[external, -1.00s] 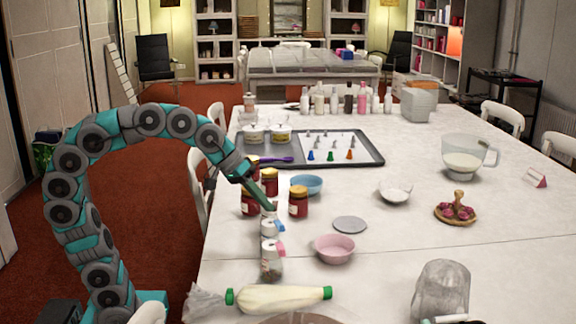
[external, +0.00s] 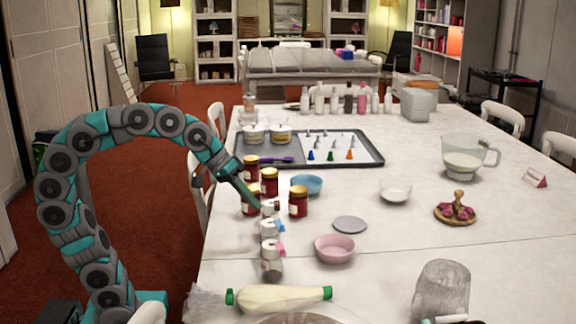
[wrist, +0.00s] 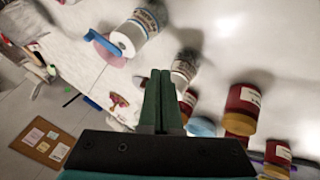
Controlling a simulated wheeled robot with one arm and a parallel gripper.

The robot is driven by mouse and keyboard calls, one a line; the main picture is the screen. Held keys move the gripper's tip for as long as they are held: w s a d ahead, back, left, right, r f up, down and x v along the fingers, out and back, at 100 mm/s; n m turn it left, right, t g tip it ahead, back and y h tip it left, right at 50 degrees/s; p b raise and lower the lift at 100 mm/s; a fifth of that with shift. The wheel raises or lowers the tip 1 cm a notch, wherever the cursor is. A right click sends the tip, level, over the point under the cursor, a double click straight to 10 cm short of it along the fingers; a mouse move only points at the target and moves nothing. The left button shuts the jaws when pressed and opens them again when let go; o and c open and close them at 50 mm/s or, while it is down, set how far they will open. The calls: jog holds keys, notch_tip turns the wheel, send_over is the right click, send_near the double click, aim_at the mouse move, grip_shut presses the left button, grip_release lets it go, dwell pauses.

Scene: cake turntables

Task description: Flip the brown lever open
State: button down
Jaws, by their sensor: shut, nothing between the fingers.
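My gripper (external: 257,205) is shut and empty, its green fingers angled down beside the nearest shaker. In the wrist view the fingertips (wrist: 160,76) appear just left of that shaker (wrist: 184,68); I cannot tell whether they touch it. The shaker (external: 269,209) is small and white-topped and stands behind two similar ones. I cannot make out a brown lever in either view. The middle shaker (external: 269,229) has a blue lever (external: 279,225), which also shows in the wrist view (wrist: 102,34). The front shaker (external: 271,266) has a pink lever (external: 280,247).
Several red jars (external: 298,203) stand close around the gripper. A blue bowl (external: 307,184), a grey disc (external: 350,224) and a pink bowl (external: 334,248) lie to the right. A piping bag (external: 280,297) lies in front.

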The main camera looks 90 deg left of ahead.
jog(key=s+d+r, duration=0.3)
jog(key=s+r, duration=0.2)
jog(key=r, duration=0.3)
jog(key=shift+s+d+b, duration=0.15)
jog(key=shift+s+b, duration=0.05)
jog(key=shift+b, duration=0.15)
